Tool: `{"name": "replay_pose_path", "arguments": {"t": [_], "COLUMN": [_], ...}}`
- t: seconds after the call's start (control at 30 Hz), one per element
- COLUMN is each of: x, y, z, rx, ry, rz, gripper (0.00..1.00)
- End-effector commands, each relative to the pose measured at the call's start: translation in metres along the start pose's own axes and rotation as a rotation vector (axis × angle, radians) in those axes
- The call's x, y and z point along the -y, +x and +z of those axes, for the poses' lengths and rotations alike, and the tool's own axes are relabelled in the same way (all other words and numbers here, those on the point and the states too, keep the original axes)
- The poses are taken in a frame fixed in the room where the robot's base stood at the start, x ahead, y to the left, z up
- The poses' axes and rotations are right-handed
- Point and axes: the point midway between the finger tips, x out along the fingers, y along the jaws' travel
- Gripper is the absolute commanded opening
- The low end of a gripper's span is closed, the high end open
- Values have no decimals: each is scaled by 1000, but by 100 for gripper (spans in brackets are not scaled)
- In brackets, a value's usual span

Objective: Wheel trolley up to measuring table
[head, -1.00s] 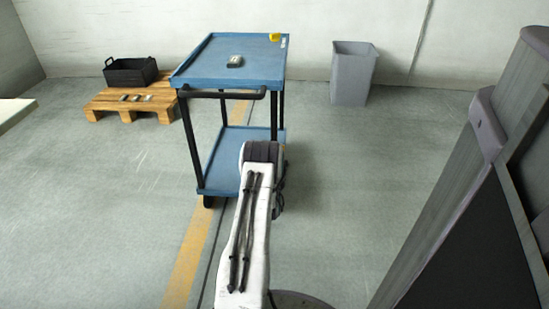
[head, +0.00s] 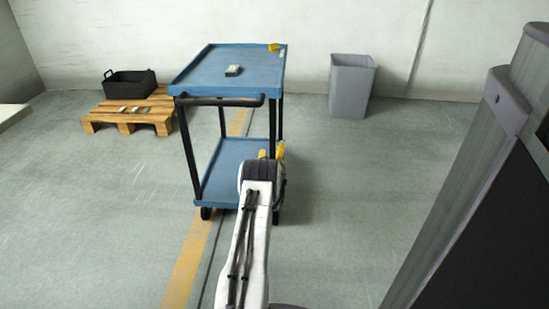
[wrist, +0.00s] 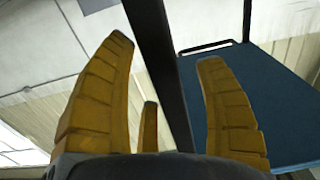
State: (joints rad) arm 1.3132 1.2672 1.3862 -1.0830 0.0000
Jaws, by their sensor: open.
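The blue two-shelf trolley (head: 205,80) stands ahead on black legs, its black handle (head: 225,102) on the near side. My gripper (head: 272,152) is low by its right near side, with yellow fingertips showing past my arm. In the wrist view my gripper (wrist: 165,55) is open, its yellow fingers spread. A black trolley post (wrist: 157,45) appears in the gap between them; I cannot tell whether they touch it. A blue trolley shelf (wrist: 275,100) shows to the right. A pale slab (head: 10,115) at the left edge may be the measuring table, mostly out of view.
A wooden pallet (head: 160,105) with a black crate (head: 130,84) is back left. A grey bin (head: 351,88) stands by the back wall. A dark machine (head: 480,200) fills the right.

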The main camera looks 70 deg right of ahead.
Motion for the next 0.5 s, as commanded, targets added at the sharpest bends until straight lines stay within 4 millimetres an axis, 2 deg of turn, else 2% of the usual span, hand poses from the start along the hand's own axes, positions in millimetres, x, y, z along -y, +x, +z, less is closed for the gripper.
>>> {"name": "replay_pose_path", "arguments": {"t": [0.27,0.5], "x": [0,0], "y": [0,0], "z": [0,0], "rx": [1,1], "ry": [0,0], "rz": [0,0], "gripper": [67,46]}}
